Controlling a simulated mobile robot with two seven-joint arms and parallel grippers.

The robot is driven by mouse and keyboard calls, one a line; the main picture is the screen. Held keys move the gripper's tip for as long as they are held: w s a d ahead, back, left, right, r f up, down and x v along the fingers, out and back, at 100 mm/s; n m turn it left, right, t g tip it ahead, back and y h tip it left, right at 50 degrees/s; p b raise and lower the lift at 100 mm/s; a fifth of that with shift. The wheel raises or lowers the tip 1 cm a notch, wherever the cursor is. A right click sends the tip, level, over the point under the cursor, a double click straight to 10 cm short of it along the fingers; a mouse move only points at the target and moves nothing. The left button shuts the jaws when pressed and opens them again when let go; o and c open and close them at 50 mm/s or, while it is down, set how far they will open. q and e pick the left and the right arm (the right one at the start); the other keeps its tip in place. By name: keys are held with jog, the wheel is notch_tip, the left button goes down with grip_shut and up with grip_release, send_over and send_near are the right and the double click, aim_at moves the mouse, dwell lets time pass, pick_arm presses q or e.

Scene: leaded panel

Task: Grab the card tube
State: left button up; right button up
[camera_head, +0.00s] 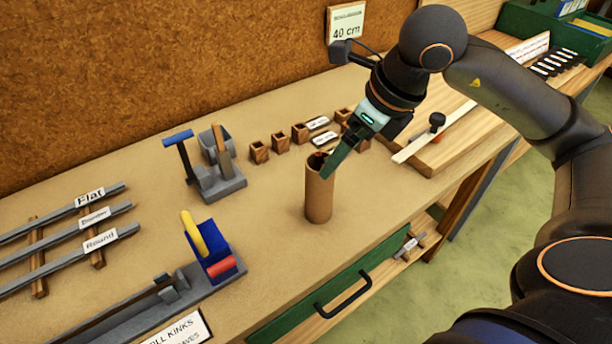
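The card tube (318,198) is a plain brown cylinder standing upright on the workbench, right of centre and near the front edge. My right gripper (329,168), on the arm from the right, reaches down at a slant to the tube's top. One dark green finger shows at the right side of the tube's rim. The other finger is mostly hidden, so I cannot tell whether the fingers are closed on the tube wall or only beside it. My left gripper is not in view.
Several small wooden blocks (259,152) stand behind the tube. A grey tool stand (217,185) and a blue-and-yellow tool (212,250) are to the left. Labelled metal bars (62,229) lie far left. A green drawer (332,290) is below the front edge. Bench around the tube's left is clear.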

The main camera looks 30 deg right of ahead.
aim_at(319, 186)
jog(key=shift+x, duration=6.15)
jog(key=shift+s, duration=0.15)
jog(key=c, duration=1.5)
